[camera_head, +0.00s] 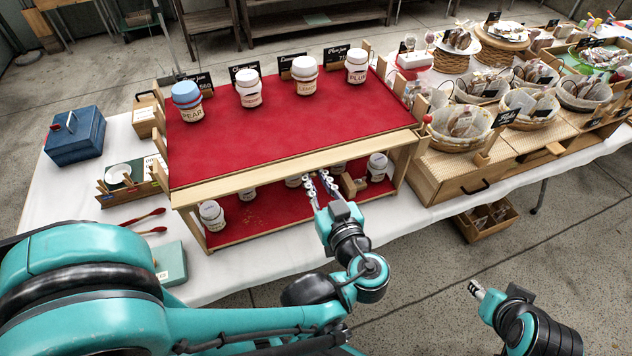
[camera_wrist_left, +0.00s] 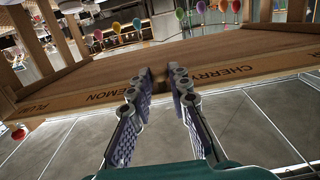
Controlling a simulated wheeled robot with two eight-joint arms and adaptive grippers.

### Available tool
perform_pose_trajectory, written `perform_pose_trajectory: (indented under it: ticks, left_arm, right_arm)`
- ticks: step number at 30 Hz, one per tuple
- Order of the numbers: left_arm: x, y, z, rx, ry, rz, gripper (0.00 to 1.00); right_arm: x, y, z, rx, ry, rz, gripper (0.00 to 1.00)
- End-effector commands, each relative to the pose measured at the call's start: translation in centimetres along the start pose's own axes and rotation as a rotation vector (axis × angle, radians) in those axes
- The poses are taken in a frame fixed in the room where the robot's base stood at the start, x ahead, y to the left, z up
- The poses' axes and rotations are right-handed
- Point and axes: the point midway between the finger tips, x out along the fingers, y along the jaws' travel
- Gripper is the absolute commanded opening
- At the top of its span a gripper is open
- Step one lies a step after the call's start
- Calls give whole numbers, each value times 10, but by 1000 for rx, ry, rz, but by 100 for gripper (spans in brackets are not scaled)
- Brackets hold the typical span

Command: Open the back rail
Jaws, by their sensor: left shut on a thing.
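A wooden rail lettered PLUM, LEMON and CHERRY crosses the left wrist view (camera_wrist_left: 95,95). My left gripper (camera_wrist_left: 165,80) is shut on a small brown part at the rail's middle, mostly hidden between its fingertips. In the head view my left gripper (camera_head: 318,180) is at the front of the two-level red display stand, just below the light wooden front edge (camera_head: 300,165) of its upper shelf (camera_head: 270,135). I cannot tell which rail of the stand the lettered one is. My right gripper (camera_head: 475,289) is low over the floor, away from the stand; its jaws are unclear.
Several labelled jars, including a blue-lidded one (camera_head: 187,101), stand along the upper shelf's back. More jars, such as one at lower left (camera_head: 211,214), are on the lower level. A blue box (camera_head: 75,137) stands left; baskets (camera_head: 460,122) fill the right.

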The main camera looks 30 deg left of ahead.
Motion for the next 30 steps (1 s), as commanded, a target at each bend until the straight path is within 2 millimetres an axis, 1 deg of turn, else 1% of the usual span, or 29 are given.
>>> perform_pose_trajectory:
  ticks: [10,11,12,13,23,26,30]
  left_arm:
    - [0,0,1,0,-1,0,0]
    - [0,0,1,0,-1,0,20]
    - [0,0,1,0,-1,0,31]
    - [0,0,1,0,-1,0,38]
    - [-1,0,0,0,1,1,38]
    - [-6,1,0,1,1,3,38]
    - [-24,2,0,1,1,6,38]
  right_arm:
    - [0,0,0,0,0,0,40]
    - [0,0,0,0,0,0,40]
    - [0,0,0,0,0,0,40]
    - [0,0,0,0,0,0,40]
    - [0,0,0,0,0,0,40]
    - [0,0,0,0,0,0,40]
    - [0,0,0,0,0,0,40]
